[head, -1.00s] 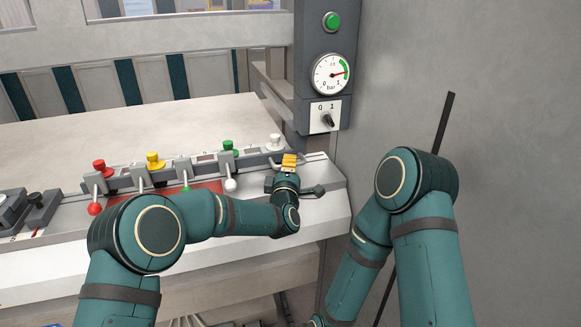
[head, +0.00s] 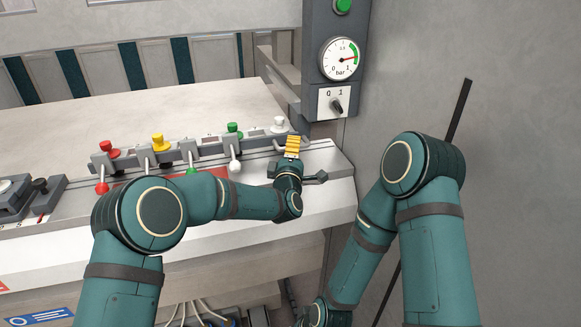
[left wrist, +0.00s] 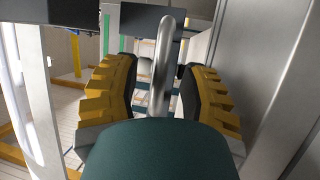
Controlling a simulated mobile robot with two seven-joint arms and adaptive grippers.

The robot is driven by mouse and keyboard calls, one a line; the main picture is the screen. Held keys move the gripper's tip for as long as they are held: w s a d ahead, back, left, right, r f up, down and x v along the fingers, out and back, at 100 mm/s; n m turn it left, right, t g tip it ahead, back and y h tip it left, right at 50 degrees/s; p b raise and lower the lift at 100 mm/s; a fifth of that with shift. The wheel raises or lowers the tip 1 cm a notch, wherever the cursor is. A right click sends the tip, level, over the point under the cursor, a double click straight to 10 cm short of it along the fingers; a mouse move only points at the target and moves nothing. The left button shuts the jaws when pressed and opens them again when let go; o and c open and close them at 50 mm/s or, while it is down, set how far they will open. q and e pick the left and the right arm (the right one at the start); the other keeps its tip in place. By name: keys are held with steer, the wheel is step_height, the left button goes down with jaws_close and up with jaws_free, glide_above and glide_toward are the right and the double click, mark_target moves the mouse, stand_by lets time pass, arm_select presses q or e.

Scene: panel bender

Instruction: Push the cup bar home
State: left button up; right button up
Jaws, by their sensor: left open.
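The cup bar (head: 203,153) is a long grey bar on the bench, carrying red, yellow, green and white cups with lever-like knobs in front. My left gripper (head: 292,147), with yellow fingers, is at the bar's right end, just in front of the white cup (head: 279,125). In the left wrist view, the left gripper (left wrist: 160,80) is open. A curved shiny metal rod (left wrist: 164,55) stands between its jaws, with visible gaps on both sides. Whether the rod belongs to the bar I cannot tell.
A dark post with a pressure gauge (head: 342,59), a rotary switch (head: 337,103) and a green button (head: 343,5) rises behind the right end. A grey wall (head: 520,150) bounds the right side. A dark control box (head: 18,196) sits at the left.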

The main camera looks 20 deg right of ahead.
arm_select(q)
steer(key=v, duration=1.1)
